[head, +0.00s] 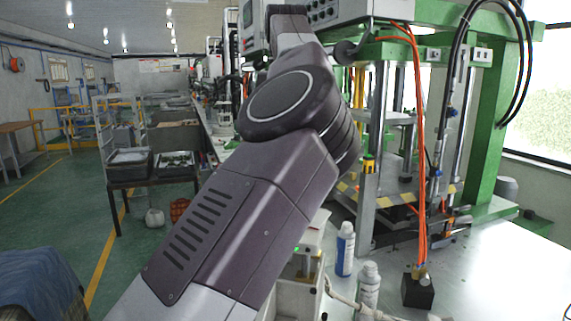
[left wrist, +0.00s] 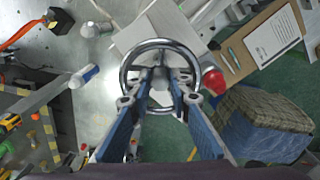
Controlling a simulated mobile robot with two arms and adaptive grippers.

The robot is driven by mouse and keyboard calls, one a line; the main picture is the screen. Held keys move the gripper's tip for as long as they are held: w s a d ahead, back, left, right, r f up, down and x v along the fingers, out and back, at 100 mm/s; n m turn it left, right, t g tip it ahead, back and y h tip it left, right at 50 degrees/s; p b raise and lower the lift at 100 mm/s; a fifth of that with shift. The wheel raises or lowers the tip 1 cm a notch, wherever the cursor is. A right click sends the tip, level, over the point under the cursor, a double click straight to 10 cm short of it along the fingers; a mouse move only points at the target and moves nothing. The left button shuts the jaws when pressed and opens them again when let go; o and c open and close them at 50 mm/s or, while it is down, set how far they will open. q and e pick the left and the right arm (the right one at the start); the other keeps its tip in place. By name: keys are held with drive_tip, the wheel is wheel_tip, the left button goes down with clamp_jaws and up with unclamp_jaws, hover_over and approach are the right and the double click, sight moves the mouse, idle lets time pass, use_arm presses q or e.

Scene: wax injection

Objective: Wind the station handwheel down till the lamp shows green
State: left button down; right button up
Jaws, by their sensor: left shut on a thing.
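The station handwheel (left wrist: 160,43) is a shiny metal ring in the upper middle of the left wrist view. My left gripper (left wrist: 164,80) reaches over it, with its two blue-padded fingers around its middle part. The fingers are shut on the wheel, though the exact contact is partly hidden by them. A red ball (left wrist: 213,82) shows at the right of the rim; I cannot tell if it is a knob or a lamp. In the head view my arm covers the wheel and left gripper. My right gripper is not in view.
White bottles (head: 345,248) stand on the bench beside a black block (head: 417,291) with an orange hose. A green press frame (head: 487,150) rises behind. A clipboard with paper (left wrist: 272,44) and a cloth-covered item (left wrist: 262,122) lie right of the wheel.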

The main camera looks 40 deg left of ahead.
use_arm(q)
drive_tip(key=shift+m, duration=1.2)
drive_tip(key=c, duration=2)
unclamp_jaws()
drive_tip(key=shift+c, duration=0.2)
